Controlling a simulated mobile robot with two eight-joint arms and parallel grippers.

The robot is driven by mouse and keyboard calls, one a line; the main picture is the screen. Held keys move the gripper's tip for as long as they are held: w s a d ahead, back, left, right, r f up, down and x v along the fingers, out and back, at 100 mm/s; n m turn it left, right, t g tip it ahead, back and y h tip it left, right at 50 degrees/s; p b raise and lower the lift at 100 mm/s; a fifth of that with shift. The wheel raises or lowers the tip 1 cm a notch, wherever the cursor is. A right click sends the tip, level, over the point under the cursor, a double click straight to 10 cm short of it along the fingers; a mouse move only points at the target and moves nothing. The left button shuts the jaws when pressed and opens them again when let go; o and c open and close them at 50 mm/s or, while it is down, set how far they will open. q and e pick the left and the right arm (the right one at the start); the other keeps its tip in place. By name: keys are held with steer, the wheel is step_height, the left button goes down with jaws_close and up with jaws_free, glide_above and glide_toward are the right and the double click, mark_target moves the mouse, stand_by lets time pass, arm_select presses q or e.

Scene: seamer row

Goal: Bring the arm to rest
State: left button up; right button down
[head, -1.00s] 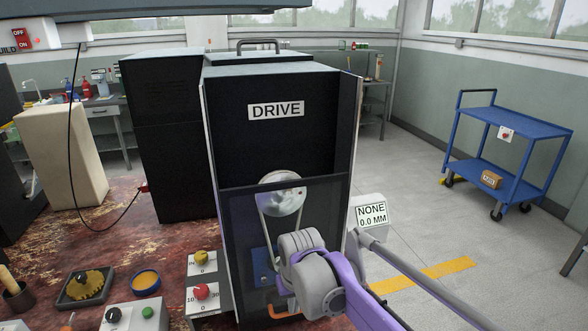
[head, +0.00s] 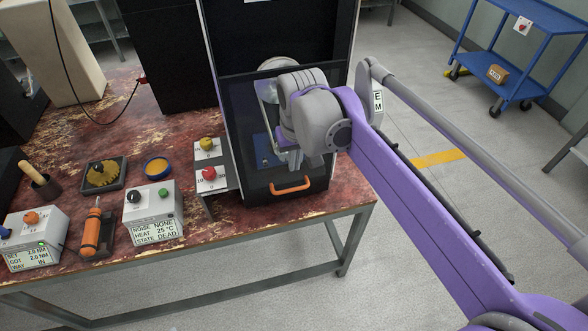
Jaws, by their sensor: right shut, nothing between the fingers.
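My purple and grey right arm (head: 425,205) comes in from the lower right. Its wrist is in front of the dark drive cabinet (head: 230,110), at the cabinet's right side. My right gripper (head: 291,160) points down and away, is mostly hidden by the grey wrist, and is shut and empty. It is above the orange handle (head: 290,186) on the cabinet's low front. I cannot tell whether it touches the cabinet's panel. A pale pulley and belt (head: 268,90) show behind the dark panel. My left gripper is not in view.
The worn red bench (head: 300,217) holds a control box reading DEAD (head: 152,212), red and yellow knobs (head: 208,160), an orange screwdriver-like tool (head: 92,235) and a gear tray (head: 104,175). A blue trolley (head: 505,60) stands far right. The floor between is open.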

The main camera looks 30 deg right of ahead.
steer(key=shift+s+r, duration=0.15)
steer(key=shift+r, duration=0.65)
steer(key=shift+s+r, duration=0.15)
steer(key=shift+r, duration=0.6)
steer(key=s+a+f+n+t+p, duration=0.1)
steer(key=s+a+f+p, duration=0.2)
steer(key=s, duration=0.4)
steer(key=s+a+f+n+t+p, duration=0.1)
steer(key=s+a+f+t+p, duration=0.1)
steer(key=s+f, duration=0.4)
steer(key=shift+s+a+n+p, duration=0.3)
steer(key=shift+s+a+p, duration=0.6)
steer(key=shift+p, duration=0.3)
steer(key=shift+d, duration=0.1)
